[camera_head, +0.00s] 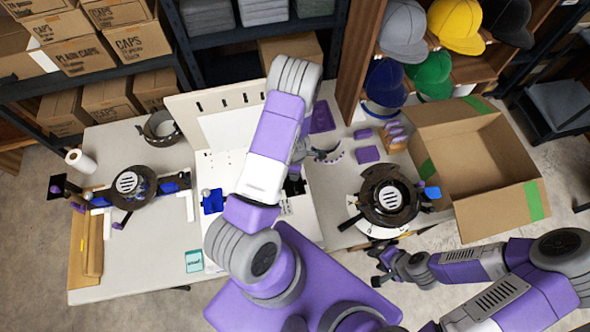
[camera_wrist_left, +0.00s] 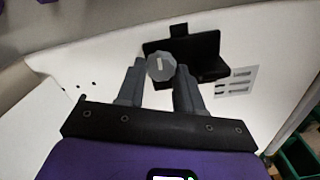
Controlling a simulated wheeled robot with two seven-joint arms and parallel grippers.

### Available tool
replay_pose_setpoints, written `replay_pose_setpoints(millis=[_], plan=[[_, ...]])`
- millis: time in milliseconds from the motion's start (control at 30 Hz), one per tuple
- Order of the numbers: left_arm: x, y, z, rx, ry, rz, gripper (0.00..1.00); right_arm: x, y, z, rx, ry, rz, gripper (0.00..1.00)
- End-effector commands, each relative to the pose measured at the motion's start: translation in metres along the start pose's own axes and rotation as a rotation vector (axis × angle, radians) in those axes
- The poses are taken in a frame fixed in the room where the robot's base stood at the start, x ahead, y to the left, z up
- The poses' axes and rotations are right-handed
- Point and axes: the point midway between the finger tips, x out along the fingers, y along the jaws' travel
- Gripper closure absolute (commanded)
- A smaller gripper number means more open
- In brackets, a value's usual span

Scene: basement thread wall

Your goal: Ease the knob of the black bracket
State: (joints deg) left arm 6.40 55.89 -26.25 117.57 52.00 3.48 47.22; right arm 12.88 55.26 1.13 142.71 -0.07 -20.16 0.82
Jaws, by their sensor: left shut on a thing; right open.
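The black bracket (camera_wrist_left: 208,52) stands on a white panel in the left wrist view. Its grey, faceted knob (camera_wrist_left: 160,68) has a pale mark on its face. My left gripper (camera_wrist_left: 160,76) has one finger on each side of the knob and is shut on it. In the head view a dark part of the bracket (camera_head: 294,187) shows beside my left arm, which hides the knob and most of that gripper. My right gripper (camera_head: 381,268) is open and empty by the table's front edge, below the round black machine.
A round black machine (camera_head: 388,195) and an open cardboard box (camera_head: 470,165) stand on the right. A second machine (camera_head: 132,186) and a white roll (camera_head: 77,160) are on the left. Slots (camera_wrist_left: 238,82) mark the panel beside the bracket.

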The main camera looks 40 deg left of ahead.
Motion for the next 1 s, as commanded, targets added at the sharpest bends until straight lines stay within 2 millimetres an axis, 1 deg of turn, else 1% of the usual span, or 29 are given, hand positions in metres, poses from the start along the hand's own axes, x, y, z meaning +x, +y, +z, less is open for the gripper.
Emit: replay_pose_setpoints(millis=[167, 200, 367, 600, 700, 767, 1000], plan=[[0.000, 0.000, 0.000, 0.001, 0.001, 0.001, 0.95, 0.000, 0.000, 0.000, 0.000, 0.000, 0.000, 0.57], [0.000, 0.000, 0.000, 0.001, 0.001, 0.001, 0.63, 0.000, 0.000, 0.000, 0.000, 0.000, 0.000, 0.57], [0.000, 0.000, 0.000, 0.001, 0.000, 0.001, 0.38, 0.000, 0.000, 0.000, 0.000, 0.000, 0.000, 0.57], [0.000, 0.000, 0.000, 0.002, 0.000, 0.000, 0.38, 0.000, 0.000, 0.000, 0.000, 0.000, 0.000, 0.57], [-0.004, 0.000, 0.000, 0.003, 0.000, 0.001, 0.38, -0.001, -0.001, 0.000, 0.000, 0.000, 0.000, 0.57], [-0.011, 0.001, 0.001, 0.004, -0.001, 0.001, 0.38, -0.004, -0.001, 0.000, 0.000, 0.000, 0.000, 0.57], [-0.053, 0.001, 0.001, 0.004, 0.000, 0.002, 0.38, -0.016, -0.006, 0.001, 0.000, 0.000, 0.000, 0.57]])
